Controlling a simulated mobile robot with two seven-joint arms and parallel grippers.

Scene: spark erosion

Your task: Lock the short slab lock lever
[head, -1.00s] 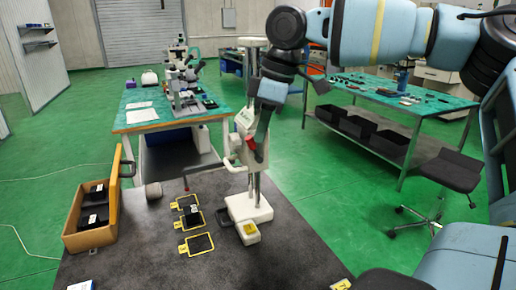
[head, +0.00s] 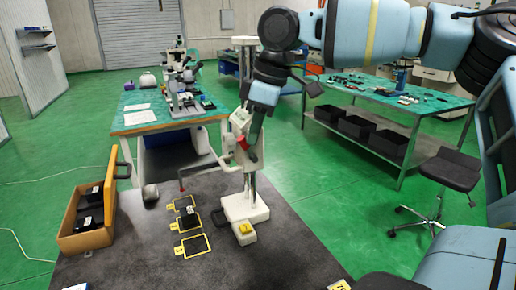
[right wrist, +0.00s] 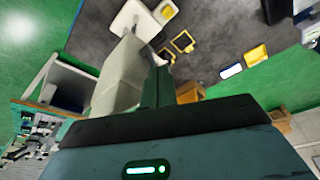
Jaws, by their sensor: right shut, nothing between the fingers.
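The white column device (head: 244,208) stands upright on the dark table. A red lever (head: 242,143) sits on its white head, partly hidden by my arm. I cannot tell the lever's exact angle or whether it is the short slab lock lever. My right gripper (head: 254,154) is shut and empty, its fingers pointing down at the device head right beside the red part. I cannot tell whether they touch. In the right wrist view the dark shut fingers (right wrist: 158,82) lie beside the pale device body (right wrist: 120,78). My left gripper is not in view.
Yellow-framed plates (head: 193,245) lie left of the device base, below a thin dark rod with a red end (head: 181,186). An orange box (head: 85,238) with black pieces stands at the left. The dark table (head: 200,272) is mostly clear in front.

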